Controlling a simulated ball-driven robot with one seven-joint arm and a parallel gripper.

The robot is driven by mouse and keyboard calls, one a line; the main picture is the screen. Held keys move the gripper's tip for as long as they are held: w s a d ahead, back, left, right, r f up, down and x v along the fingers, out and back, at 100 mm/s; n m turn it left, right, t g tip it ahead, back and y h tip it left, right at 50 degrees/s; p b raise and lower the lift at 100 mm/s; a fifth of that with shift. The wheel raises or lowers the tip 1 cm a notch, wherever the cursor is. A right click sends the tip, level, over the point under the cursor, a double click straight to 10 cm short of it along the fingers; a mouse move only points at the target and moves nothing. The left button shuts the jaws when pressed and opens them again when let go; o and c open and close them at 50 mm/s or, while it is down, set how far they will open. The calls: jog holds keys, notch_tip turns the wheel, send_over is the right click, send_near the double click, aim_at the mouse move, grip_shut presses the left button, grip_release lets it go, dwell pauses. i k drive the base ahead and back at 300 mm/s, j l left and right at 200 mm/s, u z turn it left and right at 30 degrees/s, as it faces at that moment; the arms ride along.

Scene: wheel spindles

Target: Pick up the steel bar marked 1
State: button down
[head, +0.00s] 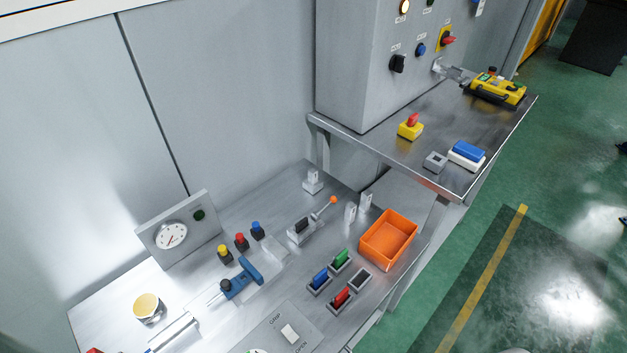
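No number 1 can be read on any part in the head view, so I cannot tell which piece is the steel bar marked 1. Two small upright pale metal pieces, one on the left (350,213) and one on the right (366,202), stand on the lower bench behind the orange bin. A third upright pale piece (313,178) stands on a small block farther back. All three seem to bear small dark marks, too small to read. A bright metal cylinder or bar (174,334) lies at the front left, partly cut off. My gripper is not in view.
An orange bin (388,240) stands at the lower bench's right. A gauge panel (178,230) stands behind. A raised steel table (455,124) is at right.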

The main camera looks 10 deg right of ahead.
aim_at(312, 172)
jog(key=i+l+u, duration=0.65)
jog(key=i+l, duration=0.2)
jog(key=i+l+u, duration=0.3)
jog(key=l, duration=0.35)
